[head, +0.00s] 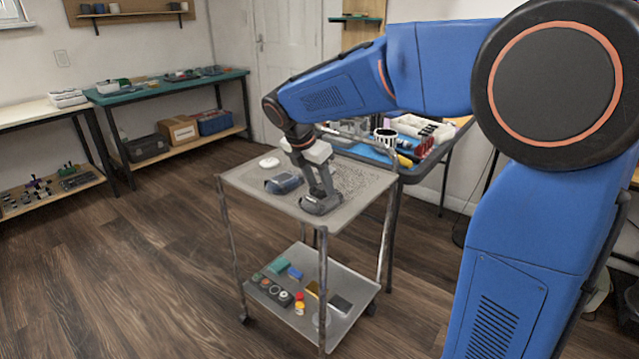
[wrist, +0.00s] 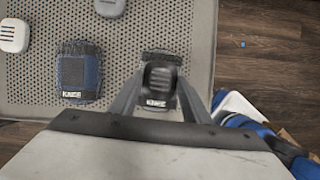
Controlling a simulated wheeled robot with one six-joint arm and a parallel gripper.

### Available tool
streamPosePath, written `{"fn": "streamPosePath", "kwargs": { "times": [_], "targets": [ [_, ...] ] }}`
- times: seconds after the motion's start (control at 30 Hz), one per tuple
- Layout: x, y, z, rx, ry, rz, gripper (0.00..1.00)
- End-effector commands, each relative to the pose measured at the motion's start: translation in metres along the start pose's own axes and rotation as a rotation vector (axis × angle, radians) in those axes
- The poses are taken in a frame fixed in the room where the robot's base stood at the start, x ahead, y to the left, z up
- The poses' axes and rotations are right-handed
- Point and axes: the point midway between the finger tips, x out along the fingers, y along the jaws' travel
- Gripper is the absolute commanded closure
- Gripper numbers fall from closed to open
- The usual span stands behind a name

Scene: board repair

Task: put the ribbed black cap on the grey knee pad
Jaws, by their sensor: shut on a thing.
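My gripper (head: 322,190) reaches down over the perforated grey top of the cart. In the wrist view its two fingers are closed on the sides of a small ribbed black cap (wrist: 160,76). The cap is over the dark grey knee pad (wrist: 155,57), which lies on the cart top near its edge; the pad also shows in the head view (head: 320,205). I cannot tell whether the cap touches the pad. The fingers hide part of the pad's sides.
A blue knee pad (wrist: 78,72) lies to the left, apart from the grey one. A white rounded item (wrist: 14,35) and a grey item (wrist: 109,6) lie farther off. The cart's lower shelf (head: 345,318) holds several small parts. A cluttered table stands behind the cart.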

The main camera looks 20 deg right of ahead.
Motion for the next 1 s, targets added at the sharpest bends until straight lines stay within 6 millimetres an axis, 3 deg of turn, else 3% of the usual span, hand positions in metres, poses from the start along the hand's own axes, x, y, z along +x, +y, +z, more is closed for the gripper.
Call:
{"fn": "streamPosePath", "kwargs": {
  "times": [0.23,0.27,0.33,0.73,1.0],
  "targets": [
    [0.002,0.000,-0.001,0.000,0.000,-0.001,0.78],
    [0.003,0.000,-0.001,0.000,0.000,-0.001,0.55],
    [0.002,0.000,-0.001,0.000,0.000,0.000,0.38],
    [-0.003,0.000,0.000,0.000,0.000,0.001,0.38],
    [-0.045,0.001,0.000,0.000,-0.001,0.003,0.38]
  ]
}}
